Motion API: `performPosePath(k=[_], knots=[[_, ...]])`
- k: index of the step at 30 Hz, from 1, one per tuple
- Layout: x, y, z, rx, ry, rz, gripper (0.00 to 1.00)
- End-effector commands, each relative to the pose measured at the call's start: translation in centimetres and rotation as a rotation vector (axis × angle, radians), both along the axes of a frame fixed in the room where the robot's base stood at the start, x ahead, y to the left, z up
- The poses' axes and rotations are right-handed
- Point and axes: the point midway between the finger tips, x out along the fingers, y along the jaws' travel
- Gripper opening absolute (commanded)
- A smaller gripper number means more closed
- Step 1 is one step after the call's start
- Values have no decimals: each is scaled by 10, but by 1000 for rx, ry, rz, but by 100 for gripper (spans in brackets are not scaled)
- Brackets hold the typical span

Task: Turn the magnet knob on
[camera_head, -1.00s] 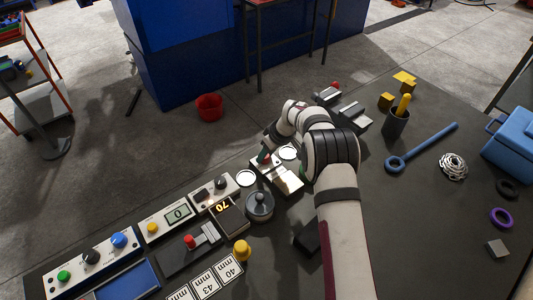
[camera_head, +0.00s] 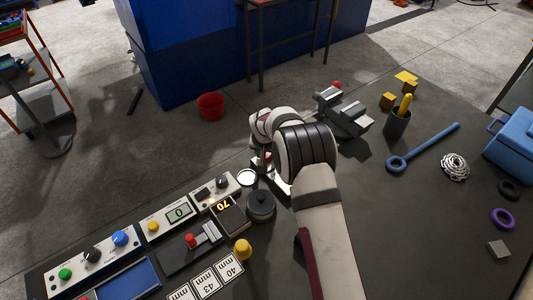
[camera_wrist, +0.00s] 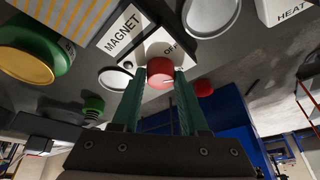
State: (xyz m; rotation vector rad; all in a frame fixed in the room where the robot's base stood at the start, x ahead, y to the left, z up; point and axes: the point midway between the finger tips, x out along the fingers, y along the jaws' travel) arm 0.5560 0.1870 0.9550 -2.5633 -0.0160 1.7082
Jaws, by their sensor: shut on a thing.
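The red magnet knob (camera_wrist: 160,73) sits on a white panel by a MAGNET label (camera_wrist: 122,34) in the wrist view. Lettering that looks like OFF shows just above the knob. My gripper (camera_wrist: 161,80) has its green fingers on either side of the knob, shut on it. I cannot tell which way the knob points. In the head view, my gripper (camera_head: 262,165) is at the white magnet box (camera_head: 280,184), which my wrist mostly covers.
A white round disc (camera_head: 247,177) and a dark lidded pot (camera_head: 261,206) stand close to the left of my wrist. A control box with a black knob (camera_head: 222,182) is further left. A grey vise-like block (camera_head: 345,115) lies to the right.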

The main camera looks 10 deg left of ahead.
Motion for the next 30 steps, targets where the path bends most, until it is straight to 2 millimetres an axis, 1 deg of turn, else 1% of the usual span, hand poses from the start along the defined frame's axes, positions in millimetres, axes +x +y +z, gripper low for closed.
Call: performPosePath(k=[9,15,21,30], knots=[[0,3,0,1,1,-278,0],[0,3,-1,1,1,-415,0],[0,4,0,3,1,-505,0],[0,4,-1,3,2,-563,0]])
